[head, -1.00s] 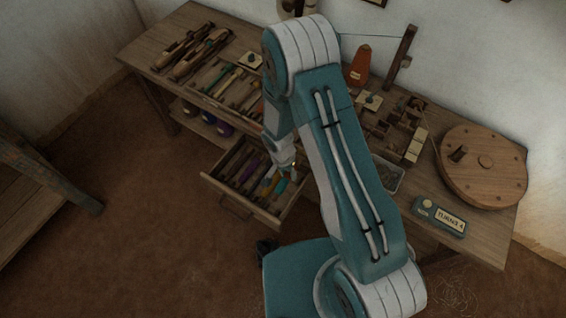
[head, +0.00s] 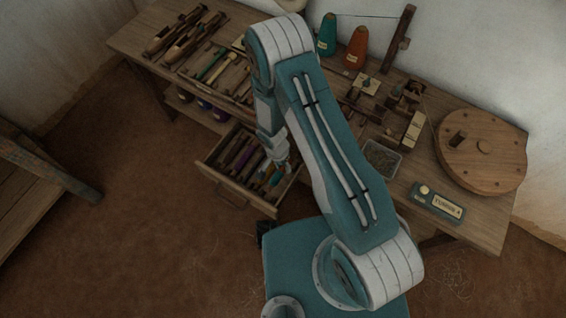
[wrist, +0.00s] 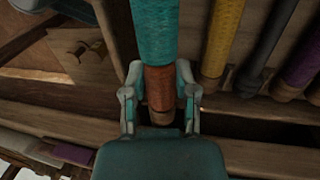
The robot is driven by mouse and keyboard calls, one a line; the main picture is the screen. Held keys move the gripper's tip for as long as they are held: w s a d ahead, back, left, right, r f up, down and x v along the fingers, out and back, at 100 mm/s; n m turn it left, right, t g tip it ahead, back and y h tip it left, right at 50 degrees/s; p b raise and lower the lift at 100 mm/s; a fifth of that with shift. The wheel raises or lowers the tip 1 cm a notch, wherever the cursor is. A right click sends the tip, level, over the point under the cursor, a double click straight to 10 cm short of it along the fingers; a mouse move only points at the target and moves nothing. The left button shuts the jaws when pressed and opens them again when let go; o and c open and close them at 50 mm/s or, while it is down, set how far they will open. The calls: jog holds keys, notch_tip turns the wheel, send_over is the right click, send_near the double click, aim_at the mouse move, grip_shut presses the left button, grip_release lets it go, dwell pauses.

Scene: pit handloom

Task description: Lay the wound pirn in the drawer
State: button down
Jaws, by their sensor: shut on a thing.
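The wound pirn (wrist: 152,30) has teal yarn and a reddish-brown band near its end. My gripper (wrist: 158,88) is shut on it around that band, one finger on each side. The pirn points away from the wrist, roughly in line with several other pirns. In the head view my gripper (head: 281,160) is over the right part of the open drawer (head: 212,173). The drawer holds several pirns lying side by side. The arm partly hides the drawer's right side. I cannot tell whether the held pirn touches the drawer floor.
In the wrist view a yellow pirn (wrist: 220,35), a dark grey pirn (wrist: 262,40) and a purple pirn (wrist: 302,65) lie to the right. The bench (head: 135,40) above the drawer carries shuttles, small boxes, cones and a round wooden wheel (head: 481,158). Open floor lies in front of the drawer.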

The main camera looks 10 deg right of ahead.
aim_at(282, 173)
jog(key=shift+a+f, duration=0.25)
jog(key=shift+f, duration=0.4)
jog(key=shift+a+f, duration=0.2)
jog(key=shift+f, duration=0.4)
jog(key=shift+d+f, duration=0.15)
jog(key=shift+f, duration=0.4)
jog(key=shift+d+f, duration=0.15)
jog(key=shift+f, duration=0.4)
jog(key=shift+a, duration=0.2)
jog(key=shift+c, duration=1.5)
grip_release()
jog(key=shift+d, duration=0.15)
jog(key=shift+o, duration=0.2)
jog(key=shift+o, duration=1.3)
